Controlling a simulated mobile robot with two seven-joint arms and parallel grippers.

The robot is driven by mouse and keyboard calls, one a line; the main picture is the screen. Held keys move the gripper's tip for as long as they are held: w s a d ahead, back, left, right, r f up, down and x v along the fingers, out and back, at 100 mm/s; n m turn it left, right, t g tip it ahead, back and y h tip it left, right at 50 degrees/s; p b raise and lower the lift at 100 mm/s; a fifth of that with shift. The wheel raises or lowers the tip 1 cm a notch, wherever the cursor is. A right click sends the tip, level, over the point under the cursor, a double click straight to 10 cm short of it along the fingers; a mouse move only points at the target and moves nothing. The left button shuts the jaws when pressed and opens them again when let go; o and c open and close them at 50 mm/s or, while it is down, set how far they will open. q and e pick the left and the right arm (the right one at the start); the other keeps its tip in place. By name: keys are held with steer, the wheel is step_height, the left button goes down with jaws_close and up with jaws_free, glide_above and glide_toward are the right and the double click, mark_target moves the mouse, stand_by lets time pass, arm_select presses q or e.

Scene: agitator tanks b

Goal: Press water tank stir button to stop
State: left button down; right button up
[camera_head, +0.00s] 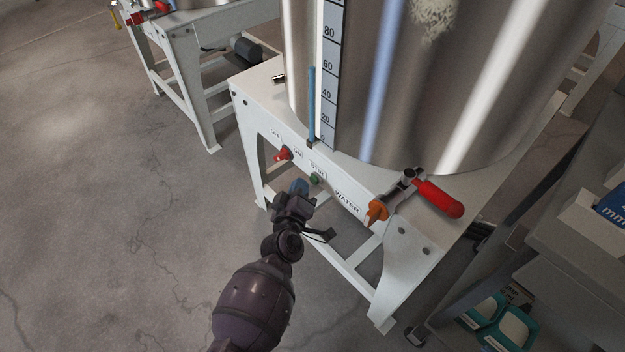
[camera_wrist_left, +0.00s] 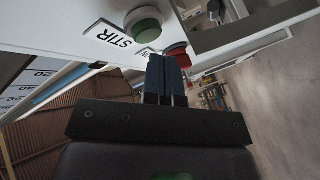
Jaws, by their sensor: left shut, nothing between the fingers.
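The water tank (camera_head: 455,80) is a large steel cylinder on a white stand (camera_head: 265,105). The stand's front panel carries a green stir button (camera_head: 315,179) under the STIR label, with a red knob (camera_head: 283,154) to its left by the OFF and ON labels. My left gripper (camera_head: 299,187) is just in front of the panel, below and left of the green button. In the left wrist view its blue fingers (camera_wrist_left: 166,78) are shut and empty. There the green button (camera_wrist_left: 146,26) is above the fingertips and the red knob (camera_wrist_left: 179,56) is beside them. My right gripper is not in view.
A valve with a red handle (camera_head: 438,198) and orange outlet (camera_head: 377,211) juts from the stand right of the WATER label. Another white stand (camera_head: 180,60) is at the upper left. Teal containers (camera_head: 510,332) are at the lower right. The floor at left is clear.

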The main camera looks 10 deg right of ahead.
arm_select(q)
steer(key=shift+w+d, duration=0.15)
steer(key=shift+d, duration=0.1)
steer(key=shift+w+d, duration=0.3)
steer(key=shift+d, duration=0.05)
stand_by(1.1)
steer(key=shift+s+a, duration=0.55)
steer(key=shift+a, duration=0.15)
